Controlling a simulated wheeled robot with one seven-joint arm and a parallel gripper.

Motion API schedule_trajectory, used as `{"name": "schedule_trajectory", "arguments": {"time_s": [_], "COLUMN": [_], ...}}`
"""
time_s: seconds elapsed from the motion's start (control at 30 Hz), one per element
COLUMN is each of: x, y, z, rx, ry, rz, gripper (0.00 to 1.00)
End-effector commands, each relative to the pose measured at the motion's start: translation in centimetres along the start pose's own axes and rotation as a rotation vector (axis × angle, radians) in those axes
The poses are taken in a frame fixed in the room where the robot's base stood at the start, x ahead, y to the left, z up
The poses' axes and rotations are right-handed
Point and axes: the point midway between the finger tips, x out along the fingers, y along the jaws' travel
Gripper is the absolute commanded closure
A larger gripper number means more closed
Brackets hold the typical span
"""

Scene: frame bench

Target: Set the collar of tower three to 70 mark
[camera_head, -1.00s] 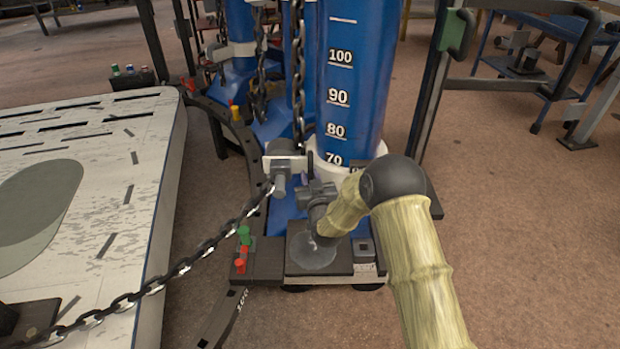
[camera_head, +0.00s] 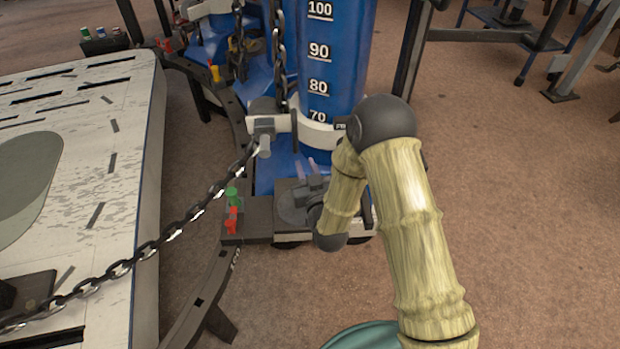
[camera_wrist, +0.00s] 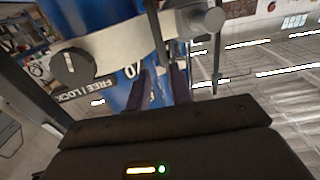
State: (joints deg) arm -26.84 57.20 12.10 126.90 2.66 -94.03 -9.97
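The tower nearest me is a blue column (camera_head: 335,55) with white marks from 100 down to 70. A white collar (camera_head: 318,134) rings it, its upper edge just below the 70 mark. The wrist view shows the collar (camera_wrist: 125,42) close up, with a dark round knob (camera_wrist: 72,66) above a FREE/LOCK label; I cannot tell which way it is set. My gripper (camera_head: 312,172) is below and in front of the collar, pointing up toward it. In the wrist view my fingers (camera_wrist: 160,85) stand apart with nothing between them, the blue column behind.
A chain (camera_head: 172,234) runs from the clamp (camera_head: 264,128) on the collar's left side to the lower left. A worn white board (camera_head: 95,165) lies left.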

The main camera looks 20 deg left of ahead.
Motion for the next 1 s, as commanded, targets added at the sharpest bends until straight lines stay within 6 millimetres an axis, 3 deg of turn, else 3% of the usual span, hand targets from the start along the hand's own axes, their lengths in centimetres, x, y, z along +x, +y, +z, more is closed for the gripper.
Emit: {"name": "schedule_trajectory", "arguments": {"time_s": [0.13,0.3,0.83,1.0], "x": [-2.6,-4.0,-4.1,-3.9], "y": [-0.1,-0.1,0.0,0.9], "z": [0.1,0.0,0.0,-0.4], "rx": [0.000,0.000,0.000,-0.003], "ry": [-0.004,0.000,0.000,-0.039], "rz": [-0.001,-0.001,-0.001,0.007], "gripper": [0.78,0.78,0.78,0.78]}}
